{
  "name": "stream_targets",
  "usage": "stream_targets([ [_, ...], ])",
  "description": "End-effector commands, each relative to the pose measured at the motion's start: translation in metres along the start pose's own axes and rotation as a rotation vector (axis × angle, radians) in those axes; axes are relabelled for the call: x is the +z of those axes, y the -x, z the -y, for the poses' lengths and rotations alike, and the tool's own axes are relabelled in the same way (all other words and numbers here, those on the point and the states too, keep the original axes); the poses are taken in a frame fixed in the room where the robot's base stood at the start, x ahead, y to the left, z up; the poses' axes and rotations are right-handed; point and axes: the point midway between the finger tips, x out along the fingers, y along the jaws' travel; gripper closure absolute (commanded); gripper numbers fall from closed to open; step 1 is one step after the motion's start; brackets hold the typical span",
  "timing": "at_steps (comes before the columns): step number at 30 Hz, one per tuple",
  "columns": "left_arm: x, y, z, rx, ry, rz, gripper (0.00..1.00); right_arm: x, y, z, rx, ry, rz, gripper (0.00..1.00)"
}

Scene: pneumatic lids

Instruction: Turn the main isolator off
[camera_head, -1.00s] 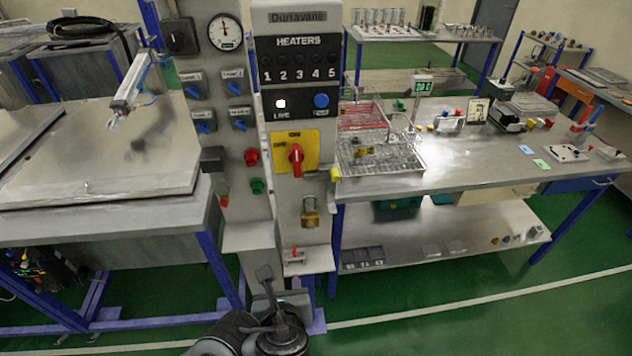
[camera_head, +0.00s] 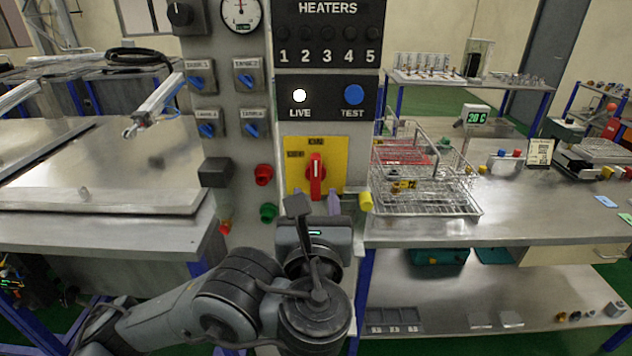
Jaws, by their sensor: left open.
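The main isolator is a red rotary handle (camera_head: 316,177) on a yellow plate (camera_head: 337,166) on the grey control column. The handle stands upright, toward the ON label at the plate's top; the OFF label is at its left. The white LIVE lamp (camera_head: 299,96) above is lit. My left gripper (camera_head: 318,204) is open just below and in front of the handle, pointing at the panel. One finger shows to the right of the handle's lower end; the other is mostly hidden. I cannot tell whether either finger touches it. My right gripper is out of view.
A blue TEST button (camera_head: 354,95), red button (camera_head: 264,174), green button (camera_head: 268,212) and blue selector knobs (camera_head: 251,129) surround the plate. A yellow-tipped part (camera_head: 365,201) juts out at right. Wire baskets (camera_head: 430,195) stand on the right bench.

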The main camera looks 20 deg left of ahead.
Motion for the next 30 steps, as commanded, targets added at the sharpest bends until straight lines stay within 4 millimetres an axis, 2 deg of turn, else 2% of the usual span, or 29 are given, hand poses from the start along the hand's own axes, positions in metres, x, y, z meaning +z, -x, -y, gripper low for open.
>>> stream_targets([
  [9,-0.002,-0.052,-0.001,0.004,-0.001,0.001,0.53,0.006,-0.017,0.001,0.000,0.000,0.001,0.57],
  [15,-0.002,-0.072,0.000,0.001,-0.001,0.000,0.53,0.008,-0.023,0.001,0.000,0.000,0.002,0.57],
  [28,-0.001,-0.079,0.000,0.000,0.001,-0.001,0.53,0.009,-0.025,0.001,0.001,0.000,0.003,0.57],
  [29,-0.001,-0.079,0.000,-0.001,0.001,-0.001,0.55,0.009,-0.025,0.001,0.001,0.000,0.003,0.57],
  [30,-0.001,-0.079,0.000,0.000,0.001,-0.001,0.61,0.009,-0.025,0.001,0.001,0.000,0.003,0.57],
])
